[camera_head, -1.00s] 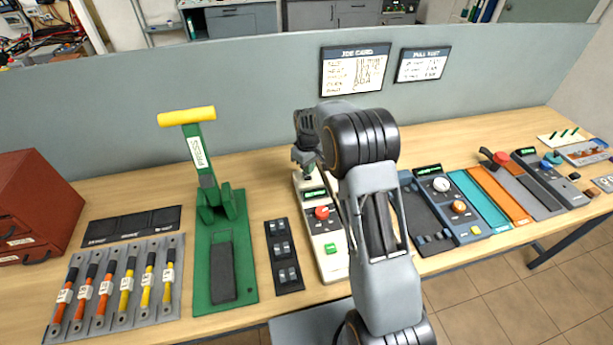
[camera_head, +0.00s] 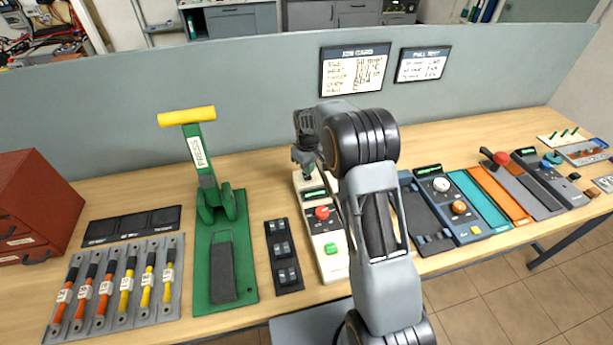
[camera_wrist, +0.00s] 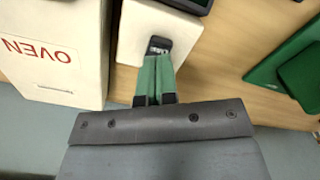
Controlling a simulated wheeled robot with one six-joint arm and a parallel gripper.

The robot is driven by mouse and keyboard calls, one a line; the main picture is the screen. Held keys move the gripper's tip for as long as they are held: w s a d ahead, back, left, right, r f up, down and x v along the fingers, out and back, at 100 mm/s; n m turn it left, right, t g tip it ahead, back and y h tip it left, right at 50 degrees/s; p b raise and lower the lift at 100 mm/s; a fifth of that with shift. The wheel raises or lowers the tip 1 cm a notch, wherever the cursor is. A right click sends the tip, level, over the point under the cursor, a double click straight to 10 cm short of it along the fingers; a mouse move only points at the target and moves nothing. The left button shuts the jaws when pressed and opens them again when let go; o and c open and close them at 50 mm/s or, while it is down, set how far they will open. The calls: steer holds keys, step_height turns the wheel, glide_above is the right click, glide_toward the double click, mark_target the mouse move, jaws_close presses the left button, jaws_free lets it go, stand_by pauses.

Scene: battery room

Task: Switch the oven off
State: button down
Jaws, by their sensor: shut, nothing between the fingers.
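A white box marked OVEN (camera_wrist: 55,50) stands at the left of the wrist view, its lettering upside down. Next to it is a cream control unit (camera_wrist: 130,38) with a small dark switch (camera_wrist: 158,45). My gripper (camera_wrist: 157,60) is shut and empty, its green fingertips at the switch; I cannot tell whether they touch it. In the head view my gripper (camera_head: 306,172) points down over the back end of the cream unit (camera_head: 331,266), which bears a red knob (camera_head: 322,212) and a green button (camera_head: 330,248). My arm hides the oven box there.
A green press (camera_head: 203,265) with a yellow handle stands left of the unit, with a dark switch strip (camera_head: 284,255) between them. A blue panel (camera_head: 465,228) with dials lies to the right. A grey partition (camera_head: 255,90) closes off the back of the bench.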

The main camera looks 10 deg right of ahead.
steer(key=shift+f+b, duration=0.95)
steer(key=shift+f, duration=0.45)
stand_by(0.5)
steer(key=shift+r, duration=0.1)
steer(key=shift+r+p, duration=2.25)
steer(key=shift+r, duration=1.2)
